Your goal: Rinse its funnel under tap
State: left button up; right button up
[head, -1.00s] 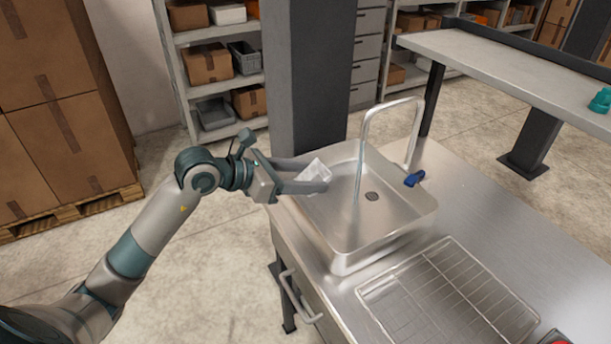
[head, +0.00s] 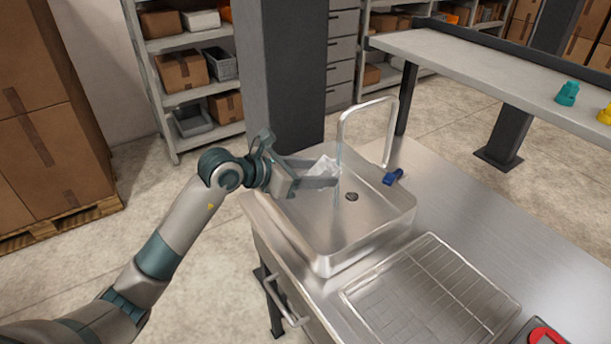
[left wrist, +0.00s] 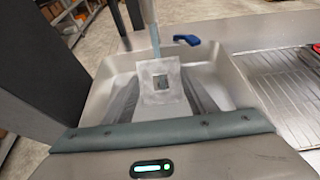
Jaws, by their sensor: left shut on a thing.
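A pale translucent funnel (head: 322,167) is held between the fingers of my left gripper (head: 325,174), which is shut on it. Gripper and funnel are over the left part of the steel sink (head: 322,255). In the left wrist view the funnel (left wrist: 161,85) shows a square flange with a dark square opening. The tap (head: 341,120) arches over the sink, and a thin bluish stream of water (head: 338,165) falls from it. The stream is at or very near the fingertips and funnel; I cannot tell exactly where it lands. My right gripper is out of view.
A blue lever (head: 393,177) sits beside the tap base. A wire rack (head: 430,300) lies on the steel counter (head: 480,235) right of the sink. A red button (head: 545,335) is at the lower right. A shelf (head: 480,75) behind carries teal and yellow pieces.

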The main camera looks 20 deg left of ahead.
pick_arm(q)
jog(key=shift+w+d, duration=0.45)
jog(key=shift+w, duration=0.2)
jog(key=shift+w+d, duration=0.35)
jog(key=shift+w, duration=0.05)
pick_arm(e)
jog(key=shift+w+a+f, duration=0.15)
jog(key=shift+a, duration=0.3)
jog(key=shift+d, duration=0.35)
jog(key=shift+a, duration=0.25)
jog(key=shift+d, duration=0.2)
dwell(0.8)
pick_arm(q)
jog(key=shift+s+a, duration=0.1)
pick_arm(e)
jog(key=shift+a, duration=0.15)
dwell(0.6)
